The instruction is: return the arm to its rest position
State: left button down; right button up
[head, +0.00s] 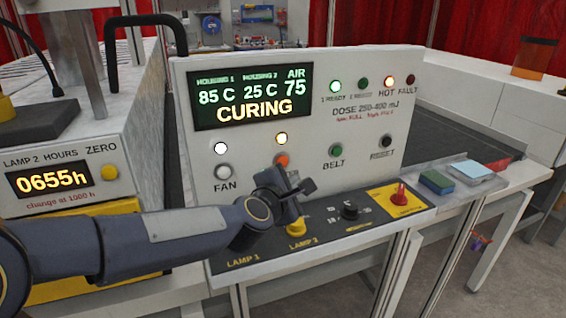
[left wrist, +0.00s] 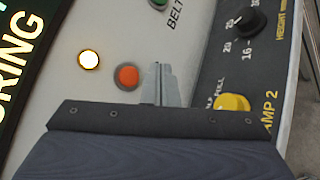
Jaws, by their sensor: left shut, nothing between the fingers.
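My left arm comes in from the left in the head view and reaches across the front of the control panel (head: 300,110). My left gripper (head: 306,187) is shut and empty, in front of the panel just above the lamp switches. In the left wrist view the shut fingers (left wrist: 158,68) point up at the panel, between the orange button (left wrist: 127,76) and the yellow LAMP 2 knob (left wrist: 232,102). Whether the fingers touch the panel cannot be told. My right gripper is not in view.
The panel display (head: 250,98) reads CURING. A black knob (head: 349,211) and a red switch (head: 399,194) sit on the lower console. A lamp-hours box (head: 62,178) stands at the left. Blue and green sponges (head: 436,181) lie at the right. Open floor shows at the lower right.

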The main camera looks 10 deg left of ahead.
pick_arm(q)
jog(key=s+a+f+m+g, duration=0.3)
jog(key=s+m, duration=0.4)
jog(key=s, duration=0.3)
jog(key=s+a+f+m+g, duration=0.3)
jog(key=s+f+m, duration=0.3)
jog(key=s, duration=0.5)
jog(key=s+a+f+m+g+h, duration=0.1)
jog(key=s+a+f+m+g, duration=0.2)
jog(key=s, duration=0.8)
jog(key=f+m, duration=0.2)
jog(key=m, duration=0.2)
jog(key=shift+m+g, duration=0.3)
jog(key=shift+m, duration=0.1)
jog(key=shift+r, duration=0.1)
